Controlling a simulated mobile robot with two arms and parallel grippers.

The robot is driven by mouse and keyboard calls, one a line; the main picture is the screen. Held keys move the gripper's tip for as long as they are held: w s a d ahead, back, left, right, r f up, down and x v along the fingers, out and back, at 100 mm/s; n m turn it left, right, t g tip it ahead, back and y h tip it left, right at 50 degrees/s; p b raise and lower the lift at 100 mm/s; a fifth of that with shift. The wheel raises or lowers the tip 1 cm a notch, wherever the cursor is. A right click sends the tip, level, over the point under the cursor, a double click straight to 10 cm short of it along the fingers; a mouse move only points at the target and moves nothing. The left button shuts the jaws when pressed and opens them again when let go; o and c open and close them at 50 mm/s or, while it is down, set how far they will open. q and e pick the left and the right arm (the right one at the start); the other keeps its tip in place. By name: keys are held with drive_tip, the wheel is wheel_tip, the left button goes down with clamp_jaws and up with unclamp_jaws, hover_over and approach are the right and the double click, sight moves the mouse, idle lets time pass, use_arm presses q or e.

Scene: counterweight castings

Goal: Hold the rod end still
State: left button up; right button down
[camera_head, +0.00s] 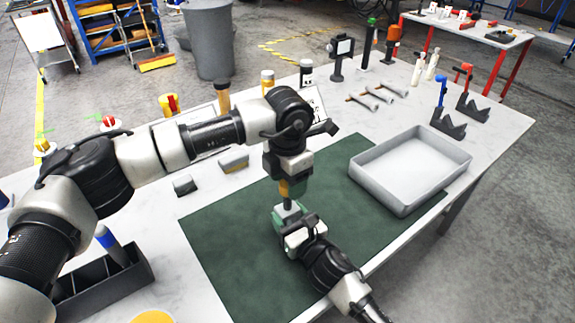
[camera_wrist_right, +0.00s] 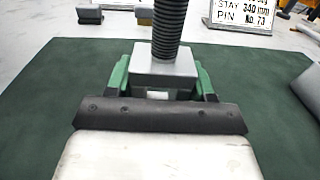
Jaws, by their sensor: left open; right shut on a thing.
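A dark threaded rod (camera_wrist_right: 168,28) stands upright out of a grey square block (camera_wrist_right: 165,68) in the right wrist view. In the head view a short length of the rod (camera_head: 288,203) shows above the block (camera_head: 287,212). My right gripper (camera_head: 287,218) is shut on the block, its green fingers (camera_wrist_right: 163,85) on the block's two sides, low over the green mat. My left gripper (camera_head: 291,187) points down from above, directly over the block at the rod's upper part. It is open, with yellow-orange at its fingertips; whether it touches the rod is hidden.
The green mat (camera_head: 225,235) lies on the white table. A grey tray (camera_head: 412,170) stands to the right, empty. A dark divided box (camera_head: 105,285) is at front left. Grey V-notched stands (camera_head: 448,123), metal pins (camera_head: 375,95) and a sign (camera_wrist_right: 250,14) stand toward the back.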

use_arm(q)
drive_tip(key=shift+f, duration=0.5)
drive_tip(key=c, duration=0.9)
drive_tip(key=o, duration=1.1)
drive_tip(key=shift+r, duration=0.1)
wheel_tip(320, 180, up, 12)
drive_tip(key=shift+f, duration=0.1)
